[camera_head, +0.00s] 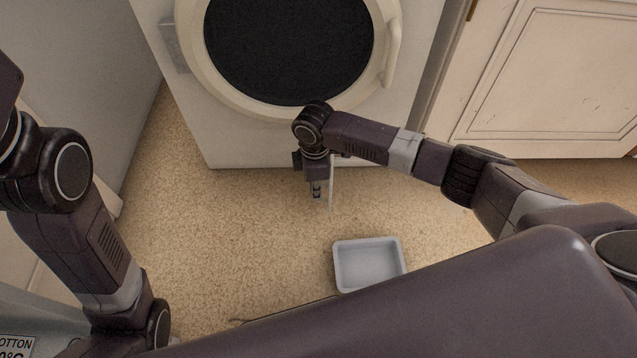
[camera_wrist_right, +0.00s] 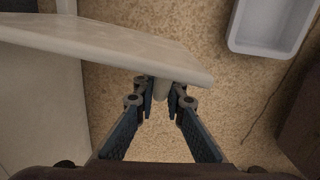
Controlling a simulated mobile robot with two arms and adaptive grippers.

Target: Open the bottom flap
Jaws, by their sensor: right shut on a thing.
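The white washing machine (camera_head: 265,140) stands at the top of the head view. Its bottom flap (camera_head: 332,183) sticks out from the low front, seen nearly edge-on beside my right gripper (camera_head: 317,191). In the right wrist view the flap (camera_wrist_right: 120,45) is a pale panel standing away from the machine front, with a short knob (camera_wrist_right: 161,91) at its near side. My right gripper is shut on this knob, one finger on each side. What lies behind the flap is hidden. My left arm is at the left of the head view, but its gripper is out of sight.
A light grey tray (camera_head: 368,263) lies on the floor in front of the machine, and also shows in the wrist view (camera_wrist_right: 268,25). A cream cabinet (camera_head: 555,75) stands to the right, and a pale panel (camera_head: 85,80) borders the left. The speckled floor (camera_head: 220,235) between is mostly clear.

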